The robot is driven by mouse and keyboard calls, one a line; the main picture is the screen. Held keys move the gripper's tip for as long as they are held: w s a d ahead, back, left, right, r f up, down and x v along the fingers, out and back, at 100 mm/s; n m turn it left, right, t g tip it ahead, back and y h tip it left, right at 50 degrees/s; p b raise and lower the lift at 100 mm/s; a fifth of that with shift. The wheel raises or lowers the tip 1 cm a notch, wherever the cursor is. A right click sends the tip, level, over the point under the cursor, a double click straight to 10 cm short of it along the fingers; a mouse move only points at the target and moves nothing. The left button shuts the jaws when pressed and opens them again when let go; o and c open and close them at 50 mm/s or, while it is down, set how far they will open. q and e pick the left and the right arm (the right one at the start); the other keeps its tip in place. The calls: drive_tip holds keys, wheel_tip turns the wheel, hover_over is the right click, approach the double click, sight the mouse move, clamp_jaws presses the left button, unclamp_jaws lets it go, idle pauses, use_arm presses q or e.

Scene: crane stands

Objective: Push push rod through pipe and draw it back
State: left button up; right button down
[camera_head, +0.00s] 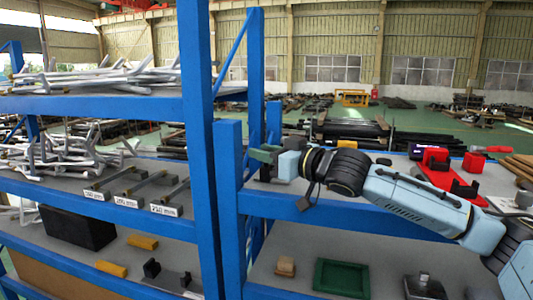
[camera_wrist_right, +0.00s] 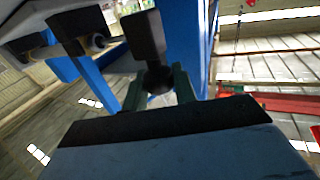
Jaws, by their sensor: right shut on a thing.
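My right gripper (camera_head: 264,155) reaches left to the blue upright between the shelf bays. In the right wrist view its green fingers (camera_wrist_right: 160,86) are shut on a dark piece with a rounded end, which appears to be the push rod (camera_wrist_right: 157,78). A black block (camera_wrist_right: 143,38) stands just beyond the fingers. Two dark brackets with round ends, one of them here (camera_wrist_right: 97,42), are at the upper left of that view. I cannot tell which part is the pipe, or whether the rod is inside it. In the head view the held piece is hidden or too small. My left gripper is not in view.
Blue uprights (camera_head: 200,150) stand close to my right gripper. Labelled stands with bars (camera_head: 125,188) sit on the left middle shelf. A red fixture (camera_head: 440,172) lies behind my right arm. A green tray (camera_head: 342,277) and a tan block (camera_head: 285,265) are on the lower shelf.

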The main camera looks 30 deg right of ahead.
drive_tip(key=shift+s+a+f, duration=0.1)
drive_tip(key=shift+s+a, duration=0.3)
drive_tip(key=shift+a, duration=0.2)
drive_tip(key=c, duration=1.5)
unclamp_jaws()
drive_tip(key=o, duration=0.4)
drive_tip(key=shift+s, duration=0.15)
drive_tip(key=shift+c, duration=0.2)
drive_tip(key=shift+d, duration=0.1)
drive_tip(key=shift+s+d+b, duration=0.1)
drive_tip(key=shift+b, duration=0.25)
drive_tip(key=b+v, duration=1.2)
drive_tip(key=v, duration=0.1)
